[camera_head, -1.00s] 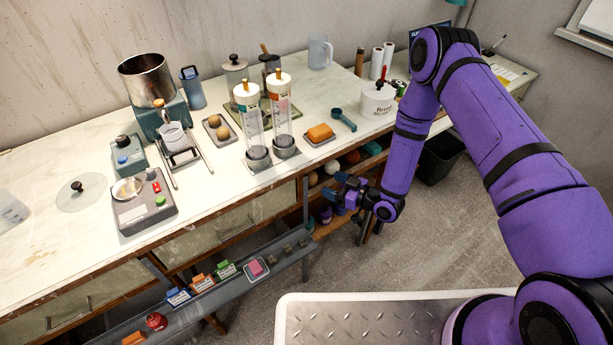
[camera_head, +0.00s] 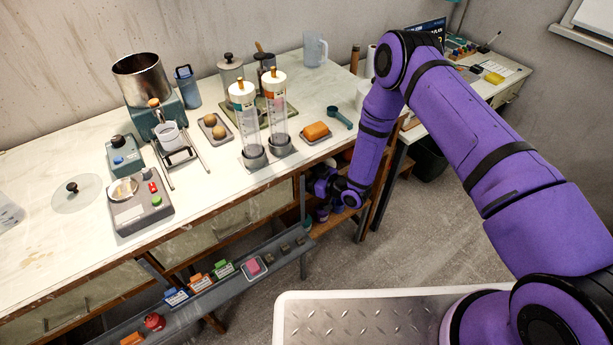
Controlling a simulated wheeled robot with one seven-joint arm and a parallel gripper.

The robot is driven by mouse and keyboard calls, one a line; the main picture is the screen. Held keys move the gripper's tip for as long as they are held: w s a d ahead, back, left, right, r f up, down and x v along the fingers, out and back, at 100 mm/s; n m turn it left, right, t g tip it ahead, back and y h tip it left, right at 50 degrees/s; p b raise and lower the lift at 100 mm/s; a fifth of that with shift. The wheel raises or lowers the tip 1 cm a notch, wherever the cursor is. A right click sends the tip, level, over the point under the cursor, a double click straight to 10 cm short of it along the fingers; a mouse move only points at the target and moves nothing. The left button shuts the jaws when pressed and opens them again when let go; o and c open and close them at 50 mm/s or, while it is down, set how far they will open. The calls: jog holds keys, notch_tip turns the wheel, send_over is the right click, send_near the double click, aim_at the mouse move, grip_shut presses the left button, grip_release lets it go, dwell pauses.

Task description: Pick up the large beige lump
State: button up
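My gripper (camera_head: 322,180) is below the front edge of the table, at the opening of the shelf under the tabletop. It is small and dark here, and I cannot make out its fingertips or whether they are apart. Pale and coloured lumps lie on that shelf, but my wrist and forearm now cover most of them. I cannot clearly pick out a large beige lump there. Two tan-brown lumps (camera_head: 218,132) sit on a small grey tray (camera_head: 226,141) on the tabletop, well away from my gripper.
A grey rail shelf (camera_head: 280,262) with several small blocks juts out in front. A dark bin (camera_head: 431,160) stands behind my arm.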

jog(key=shift+c, duration=0.3)
jog(key=c, duration=0.6)
jog(key=shift+c, duration=0.3)
jog(key=shift+r, duration=0.15)
